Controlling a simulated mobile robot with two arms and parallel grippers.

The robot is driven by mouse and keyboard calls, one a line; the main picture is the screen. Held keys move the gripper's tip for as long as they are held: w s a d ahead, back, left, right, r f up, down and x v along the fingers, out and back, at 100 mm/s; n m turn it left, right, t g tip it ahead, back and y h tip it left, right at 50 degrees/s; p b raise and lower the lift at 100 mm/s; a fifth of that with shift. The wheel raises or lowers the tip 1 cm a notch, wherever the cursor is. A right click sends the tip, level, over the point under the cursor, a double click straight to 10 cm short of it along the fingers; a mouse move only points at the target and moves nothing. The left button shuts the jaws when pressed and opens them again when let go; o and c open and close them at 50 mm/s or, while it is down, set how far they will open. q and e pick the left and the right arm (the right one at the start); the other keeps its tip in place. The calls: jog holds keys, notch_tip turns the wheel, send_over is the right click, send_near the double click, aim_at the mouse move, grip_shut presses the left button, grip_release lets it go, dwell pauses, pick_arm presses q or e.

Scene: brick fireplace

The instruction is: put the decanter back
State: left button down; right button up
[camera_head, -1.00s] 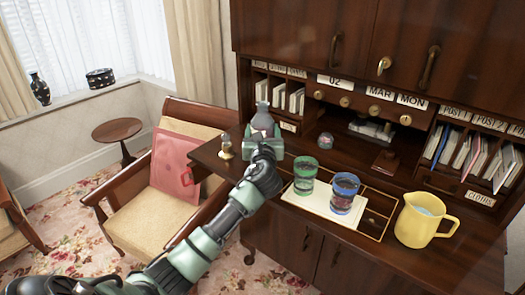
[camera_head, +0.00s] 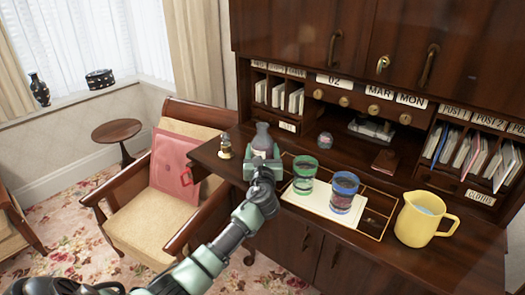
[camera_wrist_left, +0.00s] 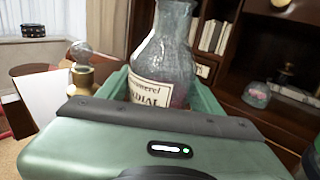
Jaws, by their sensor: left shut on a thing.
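The decanter (camera_head: 262,134) is clear grey glass with a narrow neck. In the left wrist view the decanter (camera_wrist_left: 160,62) shows a cream label and a little dark red liquid low down. My left gripper (camera_head: 262,160) is shut on its body, with green fingers on both sides. The decanter is upright at the left end of the desk's writing surface (camera_head: 290,222). Its base is hidden by the gripper, so I cannot tell whether it touches the desk. My right gripper is not in view.
A small brass piece with a glass ball (camera_head: 225,146) stands just left of the decanter. A green glass (camera_head: 305,175) and a blue glass (camera_head: 343,193) stand on a cream mat (camera_head: 318,205) to the right. A yellow jug (camera_head: 420,220) stands further right. Pigeonholes (camera_head: 280,95) rise behind.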

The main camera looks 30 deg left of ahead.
pick_arm(q)
jog(key=shift+c, duration=1.4)
grip_release()
jog(key=b+v, duration=0.1)
jog(key=v, duration=1)
jog(key=shift+s+d+r, duration=0.15)
jog(key=shift+s+d, duration=0.15)
jog(key=shift+s, duration=0.15)
